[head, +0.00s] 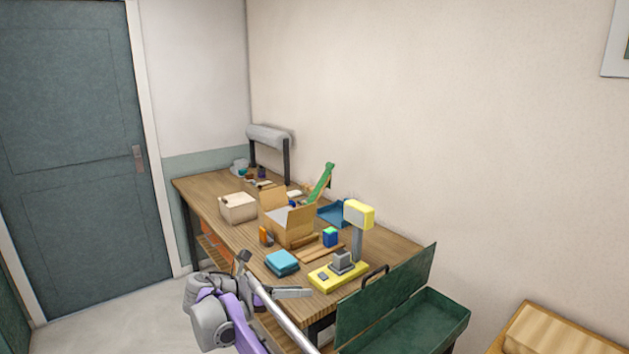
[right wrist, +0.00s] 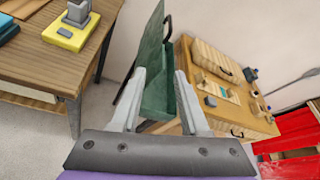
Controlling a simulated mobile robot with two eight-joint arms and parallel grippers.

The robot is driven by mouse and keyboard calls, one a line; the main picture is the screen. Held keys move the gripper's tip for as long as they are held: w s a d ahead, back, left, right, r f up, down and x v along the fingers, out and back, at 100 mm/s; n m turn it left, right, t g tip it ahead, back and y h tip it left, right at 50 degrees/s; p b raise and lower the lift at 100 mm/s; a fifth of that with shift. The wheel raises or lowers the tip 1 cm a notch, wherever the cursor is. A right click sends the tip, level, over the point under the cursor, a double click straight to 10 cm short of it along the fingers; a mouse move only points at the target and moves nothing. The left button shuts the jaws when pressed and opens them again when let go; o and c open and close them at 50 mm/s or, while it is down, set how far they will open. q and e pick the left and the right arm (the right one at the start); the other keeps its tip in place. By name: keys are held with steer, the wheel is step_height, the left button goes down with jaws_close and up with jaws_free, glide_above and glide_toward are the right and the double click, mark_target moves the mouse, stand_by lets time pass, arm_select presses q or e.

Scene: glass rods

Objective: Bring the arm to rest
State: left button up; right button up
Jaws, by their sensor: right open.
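My right gripper (head: 292,293) is in the lower middle of the head view, in front of the workbench, with my purple and grey arm links beside it. In the right wrist view its two light grey fingers (right wrist: 160,72) stand apart with nothing between them. The open green toolbox (right wrist: 185,103) shows behind the gap between the fingers. The other parts of the right arm are cut off by the lower edge of the head view. My left gripper is not in view. I cannot make out any glass rods.
The wooden workbench (head: 232,241) holds an open cardboard box (head: 292,228), a yellow-based device (head: 340,275) and a teal block (head: 282,263). The green toolbox (head: 395,310) stands right of my gripper. A wooden cabinet (right wrist: 235,105) and red object (right wrist: 290,140) lie right. Floor (head: 115,318) is clear at left.

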steer(key=s+d+f+m+g+y, duration=0.35)
steer(key=s+d+m+y, duration=0.35)
steer(key=s+d+m, duration=0.95)
steer(key=s+d+f+m+t+y, duration=0.1)
steer(key=s+d+f+m+y, duration=0.1)
steer(key=s+f+m, duration=0.4)
steer(key=s+d+f+m+t+y, duration=0.1)
steer(key=s+d+f+m+y, duration=0.2)
steer(key=s, duration=1.1)
step_height(320, 180, down, 4)
steer(key=m, duration=0.3)
steer(key=shift+r, duration=0.25)
